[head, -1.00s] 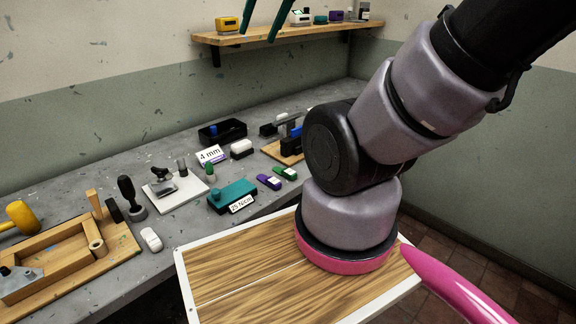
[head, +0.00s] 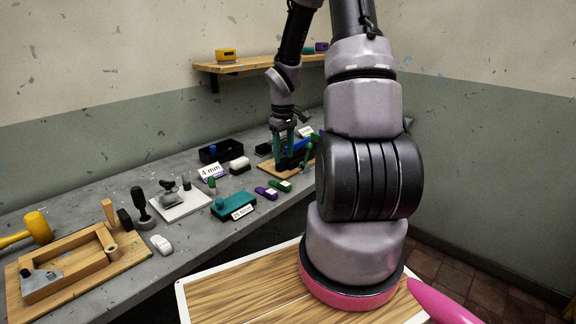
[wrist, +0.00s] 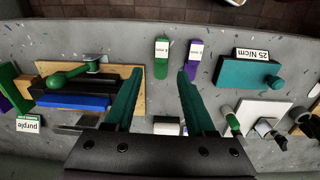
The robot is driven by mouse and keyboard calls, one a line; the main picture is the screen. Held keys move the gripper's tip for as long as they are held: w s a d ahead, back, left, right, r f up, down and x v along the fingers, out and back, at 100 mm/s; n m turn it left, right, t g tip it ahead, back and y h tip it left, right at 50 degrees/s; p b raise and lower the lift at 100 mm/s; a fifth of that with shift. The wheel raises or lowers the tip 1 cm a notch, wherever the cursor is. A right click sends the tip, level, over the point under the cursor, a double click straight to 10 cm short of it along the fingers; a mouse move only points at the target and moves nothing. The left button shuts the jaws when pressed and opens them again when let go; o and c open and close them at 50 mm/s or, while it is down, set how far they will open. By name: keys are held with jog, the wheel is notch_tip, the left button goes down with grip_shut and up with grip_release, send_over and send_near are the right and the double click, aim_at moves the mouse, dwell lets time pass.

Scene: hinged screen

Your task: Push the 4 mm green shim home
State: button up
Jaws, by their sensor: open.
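A small green shim (head: 280,186) with a white label lies flat on the grey bench, beside a purple one (head: 266,193). In the wrist view the green shim (wrist: 162,50) and the purple shim (wrist: 194,52) lie beyond my fingertips; their label print is too small to read surely. My gripper (wrist: 160,74) is open and empty, its teal fingers apart. In the head view my gripper (head: 285,164) hangs over the bench by a wooden fixture board (head: 268,169). The fixture carries a black block, a blue block (wrist: 72,102) and a green lever (wrist: 72,77).
A white plate with tools (head: 182,205), a black tray (head: 221,152) and a wooden frame (head: 68,268) crowd the bench.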

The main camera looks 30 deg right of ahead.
aim_at(285, 184)
jog(key=f, duration=0.3)
jog(key=shift+s+d+f+n, duration=0.1)
jog(key=shift+s+n, duration=0.15)
jog(key=shift+n, duration=0.05)
notch_tip(285, 184, down, 8)
jog(key=shift+r, duration=0.25)
jog(key=shift+f, duration=0.1)
jog(key=c, duration=0.3)
grip_shut()
jog(key=shift+r, duration=2.55)
